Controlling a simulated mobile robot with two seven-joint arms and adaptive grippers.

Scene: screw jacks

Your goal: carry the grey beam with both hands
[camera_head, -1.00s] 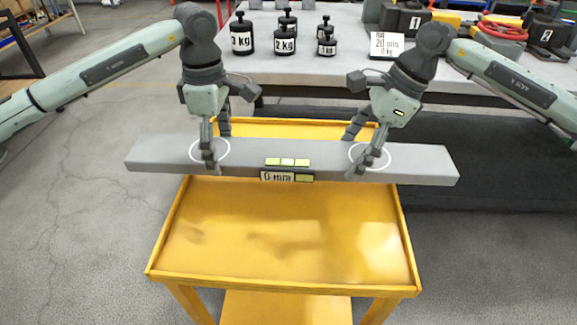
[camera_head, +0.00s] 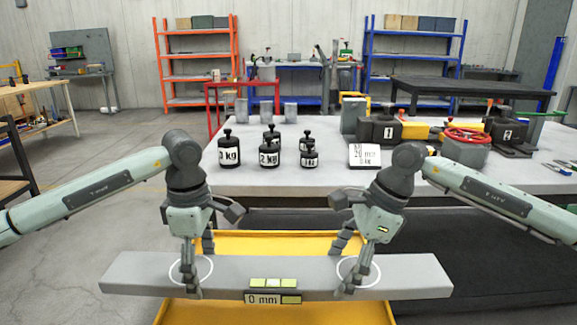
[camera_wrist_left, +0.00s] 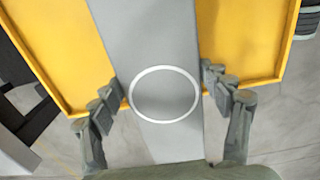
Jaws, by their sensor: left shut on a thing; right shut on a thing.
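The long grey beam (camera_head: 225,274) lies level across the lower part of the head view. A label reading 0 mm (camera_head: 272,298) is on its near side, and two white rings mark its top. My left gripper (camera_head: 193,272) is shut on the beam at the left ring. My right gripper (camera_head: 355,270) is shut on it at the right ring. In the left wrist view the beam (camera_wrist_left: 160,40) runs between my left gripper's fingers (camera_wrist_left: 165,100), with the ring between them. Whether the beam touches the yellow cart (camera_head: 270,243) below cannot be told.
A grey table (camera_head: 270,180) stands behind the cart. It carries several black weights (camera_head: 229,152), a sign reading 20 mm (camera_head: 364,156), black jacks marked 1 (camera_head: 379,133) and 2 (camera_head: 506,134), and a red coil (camera_head: 464,135). Orange shelves (camera_head: 197,68) and blue shelves (camera_head: 412,65) stand far back.

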